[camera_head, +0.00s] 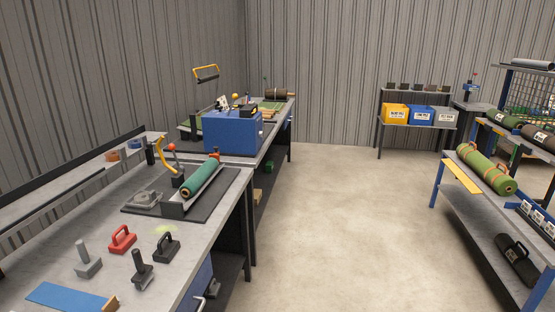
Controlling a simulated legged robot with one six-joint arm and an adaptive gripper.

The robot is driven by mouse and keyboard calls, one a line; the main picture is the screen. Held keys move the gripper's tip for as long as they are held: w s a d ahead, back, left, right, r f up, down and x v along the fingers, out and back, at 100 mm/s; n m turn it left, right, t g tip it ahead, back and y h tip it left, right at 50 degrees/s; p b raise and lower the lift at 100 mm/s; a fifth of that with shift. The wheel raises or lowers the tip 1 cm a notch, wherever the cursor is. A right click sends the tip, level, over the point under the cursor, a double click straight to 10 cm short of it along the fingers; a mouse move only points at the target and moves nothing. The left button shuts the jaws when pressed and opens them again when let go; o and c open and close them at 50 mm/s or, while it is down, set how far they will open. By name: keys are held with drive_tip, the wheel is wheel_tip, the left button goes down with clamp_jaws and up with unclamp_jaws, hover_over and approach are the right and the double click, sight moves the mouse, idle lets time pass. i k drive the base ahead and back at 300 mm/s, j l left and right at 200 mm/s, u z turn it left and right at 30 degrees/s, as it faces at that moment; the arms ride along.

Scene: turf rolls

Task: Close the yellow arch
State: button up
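A curved yellow arch (163,156) stands raised at the back left of a black base plate (213,205) on the near bench. It is tilted up, apart from the green roll (200,177) that lies in a grey cradle (205,198) on the plate. A red-knobbed lever (173,150) stands just beside the arch. A second yellow piece, a frame with a dark bar (206,73), is raised above the far bench behind the blue machine (232,132). I cannot tell how it is mounted. My gripper is not in view.
On the near bench (190,248) stand a red handled block (122,239), a black one (166,247), grey and dark posts, and a blue strip (70,298). A shelf rack (470,215) with rolls is at right. The concrete floor (345,215) between is clear.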

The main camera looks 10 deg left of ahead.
sight(148, 145)
drive_tip(key=i+l+u, duration=0.2)
drive_tip(key=i, duration=1.25)
drive_tip(key=i+u, duration=0.8)
drive_tip(key=i+l+u, duration=0.15)
drive_tip(key=u, duration=0.3)
drive_tip(key=i+l+u, duration=0.1)
drive_tip(key=i+u, duration=0.25)
drive_tip(key=u, duration=0.15)
drive_tip(key=i+l+u, duration=0.25)
drive_tip(key=u, duration=0.25)
drive_tip(key=i+l+u, duration=0.3)
drive_tip(key=u, duration=0.2)
drive_tip(key=l, duration=0.1)
